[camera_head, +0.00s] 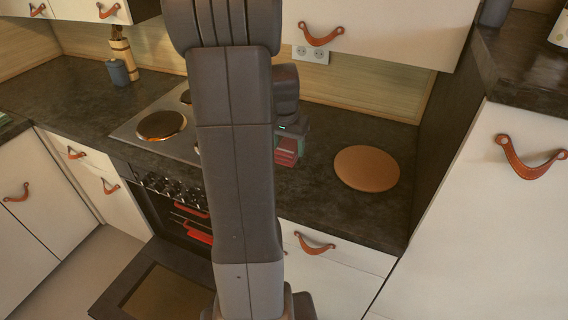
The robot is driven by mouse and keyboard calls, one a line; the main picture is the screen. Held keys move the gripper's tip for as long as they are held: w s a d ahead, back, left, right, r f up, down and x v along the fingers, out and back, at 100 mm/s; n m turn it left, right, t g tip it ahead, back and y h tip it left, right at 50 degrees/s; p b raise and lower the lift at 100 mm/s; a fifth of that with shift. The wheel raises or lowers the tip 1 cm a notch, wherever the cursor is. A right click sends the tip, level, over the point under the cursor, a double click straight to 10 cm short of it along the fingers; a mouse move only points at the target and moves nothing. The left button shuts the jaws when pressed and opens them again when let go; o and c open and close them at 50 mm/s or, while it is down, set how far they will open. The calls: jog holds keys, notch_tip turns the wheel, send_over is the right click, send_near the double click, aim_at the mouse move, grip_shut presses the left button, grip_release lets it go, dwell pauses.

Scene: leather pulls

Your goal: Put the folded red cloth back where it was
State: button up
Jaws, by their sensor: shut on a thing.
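The folded red cloth (287,152) shows as a small red block with pale edges just right of my arm, over the dark worktop behind the front edge. My gripper (291,133) points down at it from above and is shut on it. My arm hides the cloth's left side. I cannot tell whether the cloth touches the worktop.
A round brown board (367,168) lies to the right. The hob (160,126) is left, partly behind my arm. Below it the oven door (165,296) hangs open, with red items (198,233) inside. A tall white cabinet (500,215) bounds the right.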

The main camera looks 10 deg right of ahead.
jog(key=p, duration=0.1)
send_near(288, 178)
jog(key=f, duration=0.5)
jog(key=shift+w+d, duration=0.3)
jog(key=shift+d, duration=0.05)
jog(key=shift+f, duration=0.35)
jog(key=shift+f, duration=0.1)
jog(key=shift+f, duration=0.15)
jog(key=o, duration=1)
jog(key=shift+o, duration=0.2)
jog(key=shift+r, duration=0.65)
jog(key=r, duration=0.3)
jog(key=s+r, duration=0.1)
jog(key=r, duration=0.3)
jog(key=a+r+b, duration=0.1)
jog(key=r, duration=0.3)
jog(key=shift+s, duration=0.3)
jog(key=shift+o, duration=0.4)
